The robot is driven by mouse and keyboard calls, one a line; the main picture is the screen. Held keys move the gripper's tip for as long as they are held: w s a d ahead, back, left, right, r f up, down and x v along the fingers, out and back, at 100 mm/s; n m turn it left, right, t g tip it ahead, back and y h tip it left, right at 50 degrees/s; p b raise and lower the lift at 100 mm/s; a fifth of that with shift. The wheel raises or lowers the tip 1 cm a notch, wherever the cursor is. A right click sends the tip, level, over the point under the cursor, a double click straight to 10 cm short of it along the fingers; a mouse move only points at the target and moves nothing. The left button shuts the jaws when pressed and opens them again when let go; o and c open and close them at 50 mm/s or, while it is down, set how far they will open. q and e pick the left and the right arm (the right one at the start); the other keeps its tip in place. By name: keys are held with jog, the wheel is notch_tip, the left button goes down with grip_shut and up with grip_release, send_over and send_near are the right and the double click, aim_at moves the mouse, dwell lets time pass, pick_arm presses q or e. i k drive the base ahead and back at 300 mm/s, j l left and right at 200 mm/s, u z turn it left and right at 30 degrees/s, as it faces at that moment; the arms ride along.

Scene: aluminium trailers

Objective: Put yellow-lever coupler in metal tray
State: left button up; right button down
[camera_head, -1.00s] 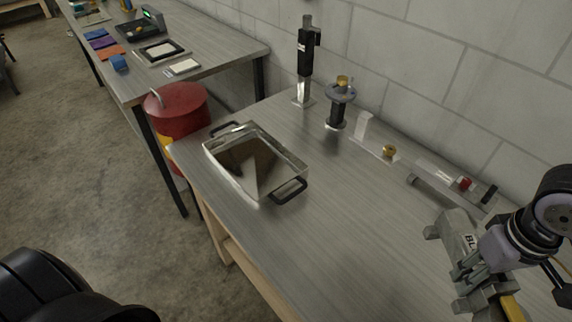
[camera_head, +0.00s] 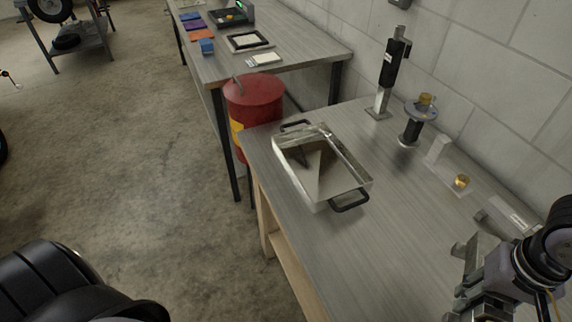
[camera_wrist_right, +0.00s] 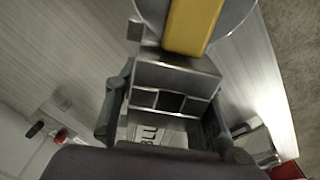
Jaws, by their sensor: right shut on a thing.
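In the head view the lever is not visible now. My left gripper is not in view.
Along the wall stand a black and silver jack (camera_head: 392,75), a round-flanged part (camera_head: 417,115) and a bracket with a brass piece (camera_head: 461,181). A red drum (camera_head: 254,98) stands beyond the bench. Bench surface between tray and gripper is clear.

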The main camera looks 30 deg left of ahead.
aim_at(313, 174)
jog(key=i+j+u, duration=0.1)
jog(key=u, duration=0.25)
jog(key=i+j+u, duration=0.1)
jog(key=u, duration=0.25)
jog(key=i+j+u, duration=0.1)
jog(key=u, duration=0.25)
jog(key=i+j, duration=0.2)
jog(key=i, duration=0.05)
